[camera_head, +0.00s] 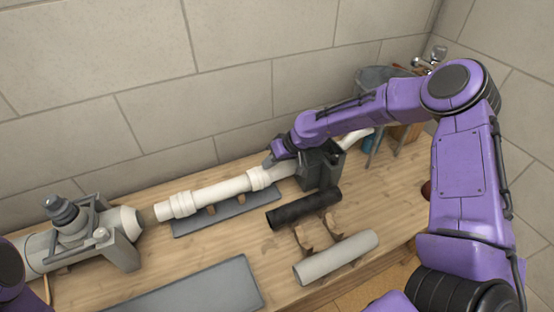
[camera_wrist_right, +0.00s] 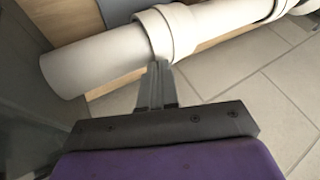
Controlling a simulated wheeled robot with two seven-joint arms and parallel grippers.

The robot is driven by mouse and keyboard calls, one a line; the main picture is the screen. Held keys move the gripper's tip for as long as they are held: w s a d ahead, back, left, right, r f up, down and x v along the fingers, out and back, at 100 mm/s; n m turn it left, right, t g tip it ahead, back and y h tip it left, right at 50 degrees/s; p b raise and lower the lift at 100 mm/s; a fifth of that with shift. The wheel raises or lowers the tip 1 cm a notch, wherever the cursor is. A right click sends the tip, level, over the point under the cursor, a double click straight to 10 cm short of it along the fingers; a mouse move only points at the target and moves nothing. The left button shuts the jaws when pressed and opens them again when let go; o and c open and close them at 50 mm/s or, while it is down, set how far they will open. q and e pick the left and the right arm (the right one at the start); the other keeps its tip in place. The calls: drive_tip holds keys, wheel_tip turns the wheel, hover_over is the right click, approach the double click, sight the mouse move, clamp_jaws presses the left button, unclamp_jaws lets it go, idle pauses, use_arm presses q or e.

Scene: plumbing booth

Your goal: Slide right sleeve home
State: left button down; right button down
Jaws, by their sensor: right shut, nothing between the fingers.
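A white pipe (camera_head: 222,190) lies along the bench against the back wall. It carries a white left sleeve (camera_head: 182,204) and a white right sleeve (camera_head: 262,178). My right gripper (camera_head: 268,162) is at the right sleeve, coming in from the right. In the right wrist view, the closed fingers (camera_wrist_right: 159,88) stand against or just beside the pipe (camera_wrist_right: 95,66), close to the sleeve's rim (camera_wrist_right: 158,34); contact cannot be told. Nothing is between the fingers. Of my left arm only a purple part shows at the lower left edge; its gripper is out of view.
A grey clamp holding a fitting (camera_head: 108,240) stands at the left, and a dark block (camera_head: 318,168) at the pipe's right end. A black tube (camera_head: 303,209) and a light grey tube (camera_head: 337,257) lie in front. A grey plate (camera_head: 190,293) lies at the front left.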

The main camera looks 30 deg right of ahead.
sight(280, 166)
drive_tip(key=d, duration=0.3)
drive_tip(key=shift+d+p, duration=0.25)
drive_tip(key=shift+p, duration=0.05)
drive_tip(key=v, duration=1)
drive_tip(key=shift+d+b, duration=0.35)
drive_tip(key=shift+s, duration=0.1)
